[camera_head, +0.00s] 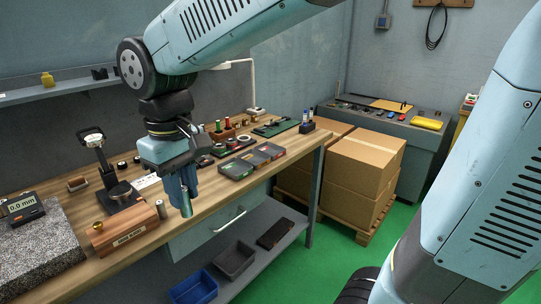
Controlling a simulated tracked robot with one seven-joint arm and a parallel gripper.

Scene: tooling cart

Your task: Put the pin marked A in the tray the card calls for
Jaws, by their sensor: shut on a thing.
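My gripper (182,192) points down over the front edge of the workbench, shut on a slim grey-green pin (187,208) that hangs below the fingers. Any letter on this pin is too small to read. A wooden block (124,234) with a dark label stands to the left of the gripper. A brass piece (98,226) and a steel pin (160,209) stand at its ends. A dark divided tray (236,170) with coloured marks lies on the bench to the right of the gripper. A white card (146,182) lies partly hidden behind the gripper; its text is unreadable.
A granite plate (40,254) with a digital readout (22,207) and a gauge stand (121,196) are at left. A blue bin (194,289) and dark bins (234,260) sit on the lower shelf. Cardboard boxes (366,160) stand right of the bench.

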